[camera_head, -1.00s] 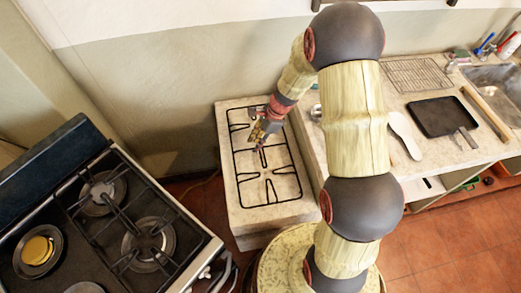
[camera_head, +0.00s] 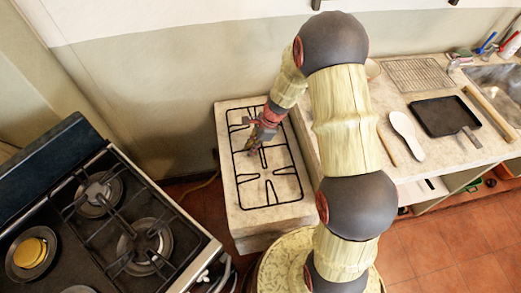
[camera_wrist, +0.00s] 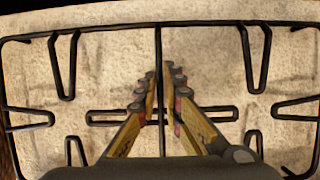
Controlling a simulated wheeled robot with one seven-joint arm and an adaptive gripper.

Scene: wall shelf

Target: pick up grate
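The grate (camera_head: 268,182) is a black wire frame with inward prongs, lying flat on a pale stone block. In the wrist view the grate (camera_wrist: 158,45) spans nearly the whole picture, with a long bar running down the middle. My gripper (camera_head: 252,149) is low over the grate's middle in the head view. In the wrist view my gripper (camera_wrist: 160,72) is open, with one finger on each side of the central bar. Whether the fingers touch the bar cannot be told. My gripper and wrist hide part of the grate.
A stove (camera_head: 185,262) with its own burner grates stands at the left. A stone counter (camera_head: 440,160) at the right holds a black pan (camera_head: 440,115), a white spoon-shaped utensil (camera_head: 406,136) and a wire rack (camera_head: 418,74). A wall rises behind the block.

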